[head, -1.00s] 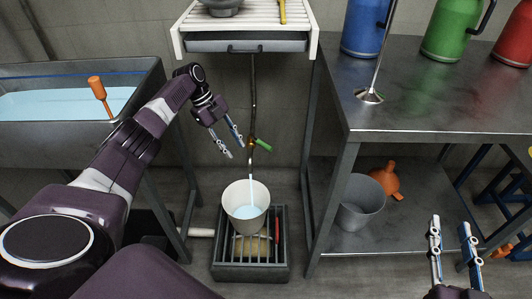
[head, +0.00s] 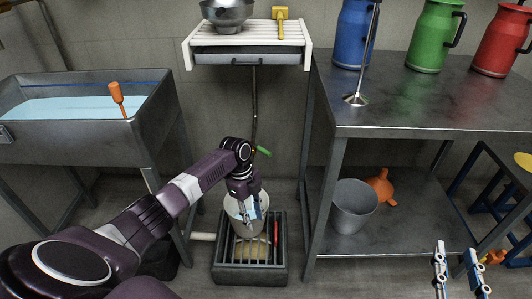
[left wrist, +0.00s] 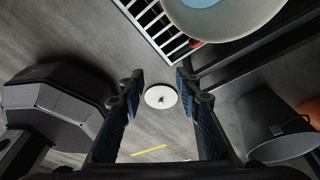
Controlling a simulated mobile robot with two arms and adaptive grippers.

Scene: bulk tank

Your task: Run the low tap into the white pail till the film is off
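The white pail (head: 236,205) stands upright on the slotted floor grate (head: 222,262), under the low tap. The tap's green lever (head: 264,151) shows just past my left arm; the arm hides the spout and any stream. My left gripper (head: 254,214) points down in front of the pail, fingers apart. In the left wrist view, the pail (left wrist: 215,28) with pale blue liquid is at the top, outside the open, empty fingers (left wrist: 161,85). Any film on the liquid cannot be made out. My right gripper (head: 457,262) is open and empty at the lower right.
A basin of blue liquid (head: 70,108) is at left. A slatted shelf (head: 250,42) hangs above the tap. A white disc (left wrist: 161,96) lies on the floor.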

